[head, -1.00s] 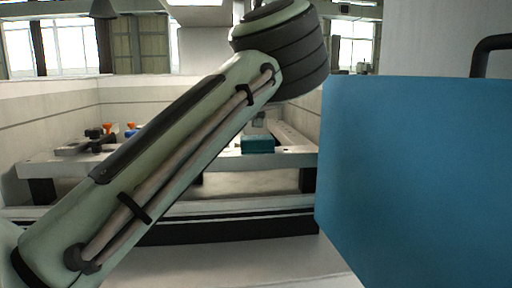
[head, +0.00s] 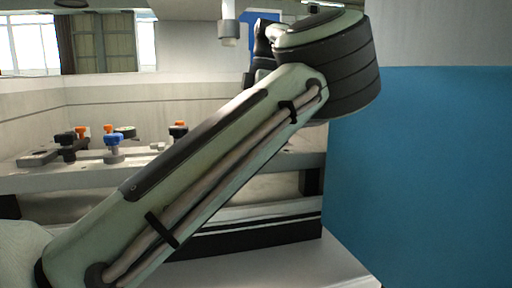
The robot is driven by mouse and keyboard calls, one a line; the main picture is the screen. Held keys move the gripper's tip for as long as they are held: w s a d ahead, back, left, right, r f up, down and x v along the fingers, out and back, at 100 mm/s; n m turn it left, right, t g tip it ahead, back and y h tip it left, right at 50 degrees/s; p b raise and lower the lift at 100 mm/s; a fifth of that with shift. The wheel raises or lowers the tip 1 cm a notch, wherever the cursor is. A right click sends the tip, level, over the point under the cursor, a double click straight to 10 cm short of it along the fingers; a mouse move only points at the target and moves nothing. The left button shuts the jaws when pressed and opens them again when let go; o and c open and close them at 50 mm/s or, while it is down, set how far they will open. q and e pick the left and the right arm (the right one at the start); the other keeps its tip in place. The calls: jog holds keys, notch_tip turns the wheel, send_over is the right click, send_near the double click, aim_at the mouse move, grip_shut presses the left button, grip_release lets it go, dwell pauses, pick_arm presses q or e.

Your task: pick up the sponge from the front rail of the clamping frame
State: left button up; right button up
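The clamping frame (head: 72,180) is a pale grey ledge inside the walled tank, its front rail running across behind my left arm. The sponge does not show now; the stretch of front rail where a teal block lay earlier is covered by my arm. My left arm crosses from lower left to upper right. A black part (head: 262,48) beside its upper end may be my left gripper; its fingers cannot be made out, nor whether anything is held. My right gripper is not in view.
Blue-knobbed (head: 113,140) and orange-knobbed (head: 82,130) clamps stand on the frame at left. A grey nozzle (head: 229,25) hangs above the tank. A large blue panel (head: 430,180) fills the right side. A pale ledge lies in front of the tank.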

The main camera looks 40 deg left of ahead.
pick_arm(q)
jog(key=shift+f, duration=0.2)
dwell(0.6)
jog(key=c, duration=1)
